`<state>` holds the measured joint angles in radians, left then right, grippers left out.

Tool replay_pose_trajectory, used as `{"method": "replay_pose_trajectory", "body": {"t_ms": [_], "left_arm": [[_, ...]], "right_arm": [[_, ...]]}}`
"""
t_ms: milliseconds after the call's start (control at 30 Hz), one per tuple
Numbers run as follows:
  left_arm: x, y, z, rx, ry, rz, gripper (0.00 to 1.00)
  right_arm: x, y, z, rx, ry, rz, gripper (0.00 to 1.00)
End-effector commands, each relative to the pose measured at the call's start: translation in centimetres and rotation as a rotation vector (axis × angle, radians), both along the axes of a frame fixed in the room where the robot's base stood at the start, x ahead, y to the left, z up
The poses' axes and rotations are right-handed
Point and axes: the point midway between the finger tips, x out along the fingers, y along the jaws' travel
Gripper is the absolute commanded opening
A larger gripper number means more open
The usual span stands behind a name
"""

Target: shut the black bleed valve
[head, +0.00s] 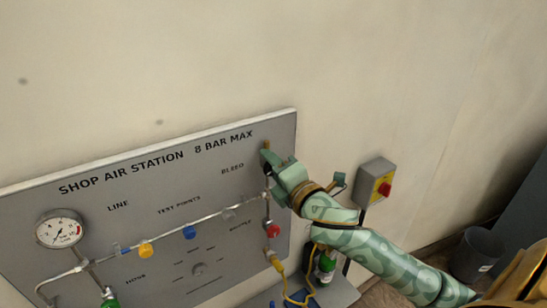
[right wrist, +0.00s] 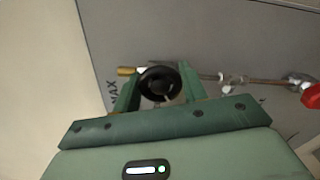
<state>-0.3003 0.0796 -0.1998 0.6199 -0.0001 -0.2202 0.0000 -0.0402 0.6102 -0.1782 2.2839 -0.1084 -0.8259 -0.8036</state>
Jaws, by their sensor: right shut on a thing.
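The black bleed valve (right wrist: 160,83) is a round black handwheel on the pipe, seen between the green fingers in the right wrist view. My right gripper (right wrist: 158,92) is shut on it, with one finger on each side of the wheel. In the head view my right gripper (head: 272,163) is at the upper right of the grey panel (head: 150,185), by the BLEED label (head: 232,169). There the gripper hides most of the valve. My left gripper is not in view.
A gauge (head: 60,231) sits at the left. A yellow hose (head: 284,285) hangs below the red knob. A switch box (head: 376,184) is on the wall at right.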

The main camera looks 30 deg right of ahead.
Motion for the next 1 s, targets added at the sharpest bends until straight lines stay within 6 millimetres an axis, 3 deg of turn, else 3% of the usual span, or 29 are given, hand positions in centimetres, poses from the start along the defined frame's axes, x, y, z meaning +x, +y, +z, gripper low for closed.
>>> {"method": "replay_pose_trajectory", "body": {"t_ms": [600,1000], "left_arm": [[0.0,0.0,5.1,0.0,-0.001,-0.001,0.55],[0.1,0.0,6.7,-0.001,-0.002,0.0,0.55]], "right_arm": [[0.0,0.0,0.0,0.589,-0.001,-0.002,0.19],[0.0,0.0,-0.2,0.966,-0.006,-0.002,0.19]]}}
